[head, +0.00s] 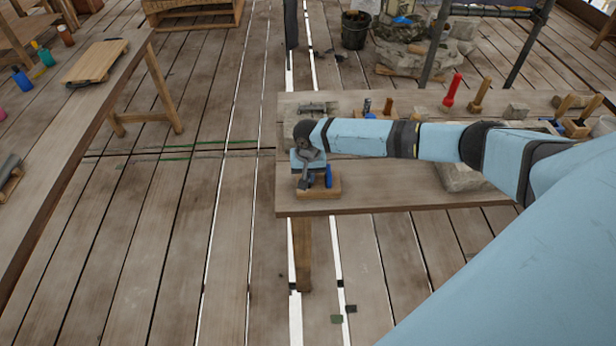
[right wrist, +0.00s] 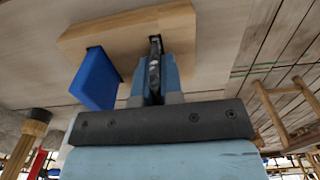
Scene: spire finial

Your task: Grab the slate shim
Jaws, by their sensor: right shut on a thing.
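A wooden block (head: 331,191) with slots lies near the left front corner of the workbench, and it also fills the top of the right wrist view (right wrist: 190,22). A blue flat piece (head: 328,175) stands upright in one slot; it also shows in the right wrist view (right wrist: 95,78). My right gripper (right wrist: 155,72) is shut on a thin dark grey piece, the slate shim (right wrist: 154,62), whose far end meets a second slot of the block. Whether it is still seated there I cannot tell. In the head view, my right gripper (head: 304,180) is over the block's left part. My left gripper is out of view.
The workbench (head: 400,193) also carries a red-handled tool (head: 451,91), wooden-handled tools and stone pieces behind my right arm. A second table (head: 85,103) stands at the left. Plank floor is open between them. A black bucket (head: 354,32) stands behind.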

